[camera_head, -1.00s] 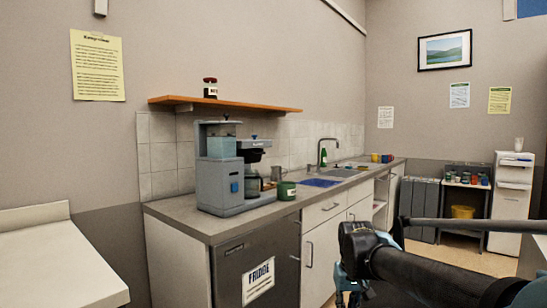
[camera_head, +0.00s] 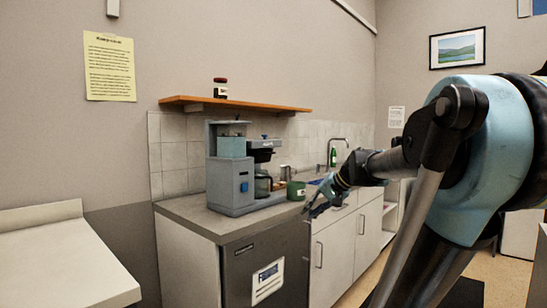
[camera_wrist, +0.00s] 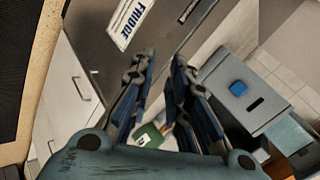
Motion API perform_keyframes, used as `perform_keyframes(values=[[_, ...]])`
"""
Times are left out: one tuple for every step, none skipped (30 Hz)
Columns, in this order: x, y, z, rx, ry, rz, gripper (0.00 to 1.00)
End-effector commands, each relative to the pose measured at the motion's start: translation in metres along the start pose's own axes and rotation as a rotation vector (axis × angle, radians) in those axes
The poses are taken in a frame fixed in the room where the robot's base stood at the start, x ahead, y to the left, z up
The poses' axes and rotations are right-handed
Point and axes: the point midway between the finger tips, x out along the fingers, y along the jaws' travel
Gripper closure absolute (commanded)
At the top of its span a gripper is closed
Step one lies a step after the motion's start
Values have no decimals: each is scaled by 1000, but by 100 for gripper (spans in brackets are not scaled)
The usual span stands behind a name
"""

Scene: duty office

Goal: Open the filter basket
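The grey coffee machine (camera_head: 228,188) stands on the counter, with a blue button on its side and a bluish tank on top. Its black filter basket (camera_head: 262,147) juts out to the right, above the glass pot (camera_head: 262,186). I cannot tell whether the basket is shut. My gripper (camera_head: 308,211) is at the counter's front edge, right of and below the basket, apart from it. In the wrist view my gripper (camera_wrist: 162,60) has its fingers spread with nothing between the tips. The coffee machine (camera_wrist: 250,97) lies to their right there; the basket is not clear.
A wooden shelf (camera_head: 240,104) with a jar (camera_head: 220,88) hangs above the machine. The fridge (camera_head: 262,272) is below the counter.

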Motion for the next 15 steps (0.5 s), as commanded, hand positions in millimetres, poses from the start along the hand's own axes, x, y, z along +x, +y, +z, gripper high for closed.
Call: perform_keyframes(values=[[-4, -22, -26, 35, 16, -55, 84], [-6, -34, -39, 56, 25, -90, 84], [-9, -50, -58, 86, 39, -136, 84], [-12, -62, -72, 108, 47, -170, 84], [-14, -73, -87, 130, 56, -204, 84], [-18, -88, -106, 159, 69, -249, 84], [-21, -98, -120, 181, 76, -282, 84], [-24, -107, -133, 203, 85, -313, 84], [-28, -118, -151, 230, 95, -352, 84], [-31, -126, -163, 250, 102, -380, 84], [-34, -133, -174, 268, 108, -406, 84], [-38, -141, -188, 290, 116, -438, 84], [-40, -147, -198, 305, 121, -459, 84], [-42, -151, -206, 318, 125, -479, 84], [-45, -157, -215, 334, 130, -501, 84]])
